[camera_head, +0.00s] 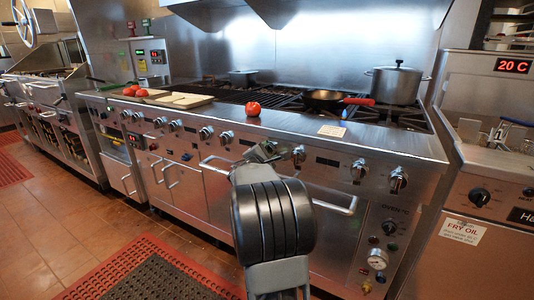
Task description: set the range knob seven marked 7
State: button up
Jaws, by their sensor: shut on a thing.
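The range (330,142) has a row of black-and-steel knobs along its front panel. My gripper (264,151) is at this panel, shut on a knob that its jaws and wrist largely hide; by its place in the row this looks like range knob seven. The number 7 marking and the knob's pointer cannot be read here. A neighbouring knob (299,155) shows just right of my gripper, and another knob (226,138) stands to its left. My dark arm link rises from the bottom in front of the oven doors.
A tomato (253,109) sits on the front ledge above my gripper. A pan (324,100) with a red handle and a steel pot (394,85) stand on the burners. Door handles (335,206) jut out below the panel. A fryer (480,160) is at right.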

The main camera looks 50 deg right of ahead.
jog(key=n+p, duration=0.2)
jog(key=n, duration=0.1)
jog(key=n+p, duration=0.1)
jog(key=shift+w+r+n+y, duration=0.1)
jog(key=shift+r+n+y, duration=0.2)
jog(key=shift+n, duration=0.1)
jog(key=shift+f+n+g+p, duration=0.1)
jog(key=shift+n+g+p, duration=0.3)
jog(key=shift+n+p, duration=1)
jog(key=shift+n, duration=0.4)
jog(key=o, duration=0.9)
jog(key=shift+a, duration=0.1)
jog(key=p+v, duration=0.1)
jog(key=v, duration=1.2)
jog(key=shift+a+p, duration=0.3)
jog(key=shift+p, duration=0.05)
